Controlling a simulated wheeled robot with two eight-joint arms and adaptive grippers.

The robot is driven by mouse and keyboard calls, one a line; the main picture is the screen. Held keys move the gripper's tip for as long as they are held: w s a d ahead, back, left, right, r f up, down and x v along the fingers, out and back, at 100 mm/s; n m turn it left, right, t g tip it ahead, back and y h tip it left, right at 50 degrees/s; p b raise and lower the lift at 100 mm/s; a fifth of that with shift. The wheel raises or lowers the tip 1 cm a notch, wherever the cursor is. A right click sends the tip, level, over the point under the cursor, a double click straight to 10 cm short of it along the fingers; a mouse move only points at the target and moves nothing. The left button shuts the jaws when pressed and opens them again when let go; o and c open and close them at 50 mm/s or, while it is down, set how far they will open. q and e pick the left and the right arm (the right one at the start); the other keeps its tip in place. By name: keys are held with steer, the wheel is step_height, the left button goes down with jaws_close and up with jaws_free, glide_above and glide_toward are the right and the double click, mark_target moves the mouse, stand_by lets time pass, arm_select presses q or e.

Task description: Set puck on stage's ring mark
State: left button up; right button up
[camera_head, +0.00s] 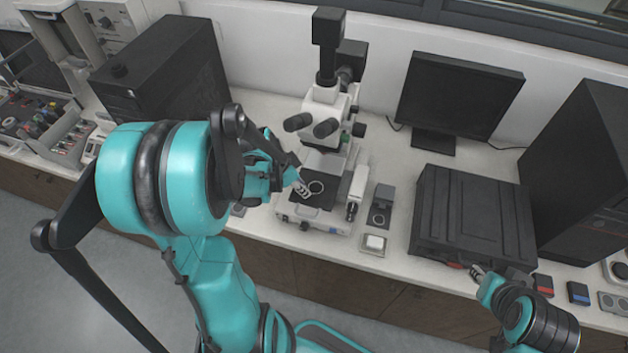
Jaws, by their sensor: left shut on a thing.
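The microscope (325,105) stands at the back middle of the bench. Its dark stage (325,200) carries a pale ring mark (316,187), which is partly in view. My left gripper (302,188) reaches in from the left and is over the stage, at the left side of the ring mark. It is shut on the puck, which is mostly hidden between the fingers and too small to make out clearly. I cannot tell whether the puck touches the stage. My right gripper (478,271) is at the lower right, by the front of a black case, away from the stage.
A white cylindrical unit (357,190) stands just right of the stage. Farther right are a grey-black device (380,207) and a small white square dish (374,244). A black case (472,215), a monitor (458,95) and dark computer towers (165,75) crowd the bench.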

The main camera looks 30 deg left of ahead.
mark_target(318, 187)
arm_select(q)
steer(key=w+d, duration=0.2)
steer(key=w, duration=0.1)
steer(key=shift+w+d, duration=0.1)
steer(key=shift+w, duration=0.2)
steer(key=shift+f, duration=0.1)
steer(key=o, duration=0.9)
steer(key=shift+f, duration=0.15)
